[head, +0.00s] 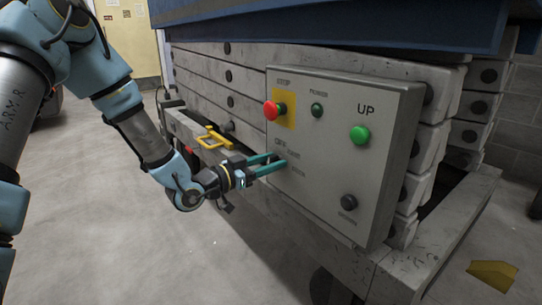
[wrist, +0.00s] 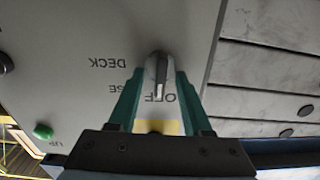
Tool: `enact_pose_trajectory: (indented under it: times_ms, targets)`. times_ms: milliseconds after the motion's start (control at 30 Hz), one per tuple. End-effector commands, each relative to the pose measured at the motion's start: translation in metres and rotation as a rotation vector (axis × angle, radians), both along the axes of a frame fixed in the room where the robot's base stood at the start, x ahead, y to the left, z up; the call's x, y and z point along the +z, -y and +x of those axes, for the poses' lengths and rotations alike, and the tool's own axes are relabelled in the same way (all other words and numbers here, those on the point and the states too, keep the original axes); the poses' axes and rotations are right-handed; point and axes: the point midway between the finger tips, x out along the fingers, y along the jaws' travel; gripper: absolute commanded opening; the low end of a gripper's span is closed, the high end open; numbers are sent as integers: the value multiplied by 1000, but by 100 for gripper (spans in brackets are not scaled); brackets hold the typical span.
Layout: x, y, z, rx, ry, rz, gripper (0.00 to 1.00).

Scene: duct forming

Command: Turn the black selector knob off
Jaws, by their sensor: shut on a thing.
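The black selector knob (wrist: 158,66) is on the lower left of the grey control panel (head: 330,150). My gripper (head: 276,164) reaches it from the left, with its teal fingers at the panel face. In the wrist view, the fingers of my gripper (wrist: 158,80) lie on either side of the knob and are shut on it. The knob's narrow grip, with a pale strip, lines up with the OFF label. The DECK label is to the side, and another label is partly hidden by a finger. In the head view the fingertips mostly hide the knob.
The panel also carries a red STOP button (head: 274,110) on a yellow plate, a small dark green POWER lamp (head: 317,110), a green UP button (head: 360,134) and a black button (head: 348,202). A yellow handle (head: 214,138) sits close above my wrist.

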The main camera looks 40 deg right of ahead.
Motion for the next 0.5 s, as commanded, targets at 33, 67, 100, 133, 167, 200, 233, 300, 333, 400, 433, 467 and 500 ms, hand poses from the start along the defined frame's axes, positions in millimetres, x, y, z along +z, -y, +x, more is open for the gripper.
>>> enact_pose_trajectory:
  times_ms: [33,67,100,133,167,200,233,300,333,400,433,467,500]
  targets:
    - [1,-1,0,1,-16,3,0]
    - [1,-1,1,1,-25,3,0]
    - [0,-1,1,1,-36,4,0]
    - [0,-1,1,1,-43,4,0]
    - [0,-1,1,1,-48,5,0]
    - [0,-1,1,1,-54,5,0]
    - [-1,-1,1,1,-58,5,0]
    - [-1,-1,1,1,-64,7,0]
    - [-1,-1,1,1,-65,7,0]
    - [-1,-1,1,1,-67,7,0]
    - [-1,-1,1,1,-67,7,0]
    - [-1,-1,1,1,-67,7,0]
    - [-1,-1,1,1,-67,7,0]
